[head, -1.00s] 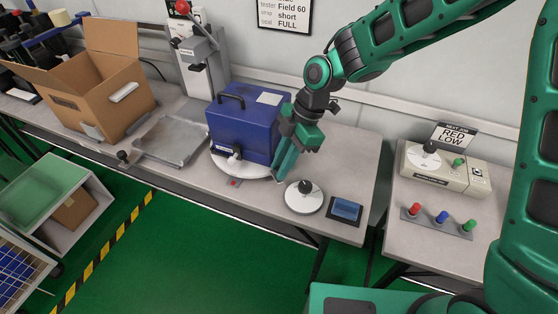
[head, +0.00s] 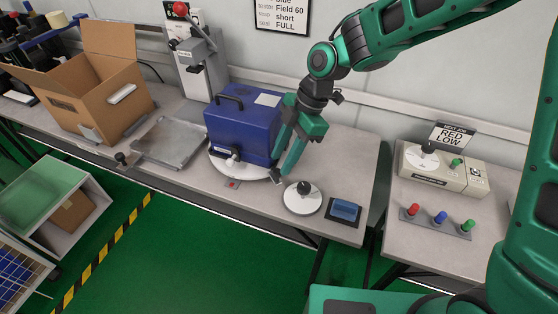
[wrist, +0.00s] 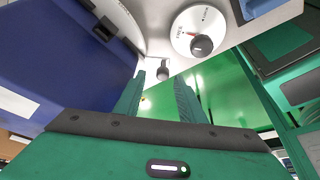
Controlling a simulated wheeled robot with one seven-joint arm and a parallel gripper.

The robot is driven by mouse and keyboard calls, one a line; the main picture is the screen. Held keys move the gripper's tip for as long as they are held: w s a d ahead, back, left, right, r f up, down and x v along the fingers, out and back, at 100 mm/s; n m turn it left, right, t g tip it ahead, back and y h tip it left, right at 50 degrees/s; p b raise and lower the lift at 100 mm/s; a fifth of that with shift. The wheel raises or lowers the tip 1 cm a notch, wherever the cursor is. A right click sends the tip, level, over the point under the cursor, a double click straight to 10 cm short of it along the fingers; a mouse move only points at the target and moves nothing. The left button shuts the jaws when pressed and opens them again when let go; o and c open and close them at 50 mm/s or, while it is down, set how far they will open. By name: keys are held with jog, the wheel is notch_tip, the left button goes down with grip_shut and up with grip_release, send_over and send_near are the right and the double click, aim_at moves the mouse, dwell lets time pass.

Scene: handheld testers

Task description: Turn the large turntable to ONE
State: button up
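The large turntable (head: 222,169) is a white disc on the table, mostly hidden under a blue box (head: 240,132) with a black handle. Its pale top also shows in the wrist view (wrist: 132,53). My gripper (head: 277,176) is low at the turntable's right front edge, fingers pointing down. In the wrist view its two fingers (wrist: 160,97) stand apart, and a small dark peg (wrist: 163,70) shows in the gap just beyond them. I cannot tell whether the fingers touch it. I cannot read any ONE mark on the turntable.
A small white dial with a black knob (head: 303,188) and a blue block on a dark pad (head: 345,211) lie to the right. A metal tray (head: 170,141) and a cardboard box (head: 95,92) stand to the left. A control box (head: 440,168) sits on the separate right table.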

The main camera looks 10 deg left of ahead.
jog(key=v, duration=0.8)
jog(key=shift+w, duration=0.2)
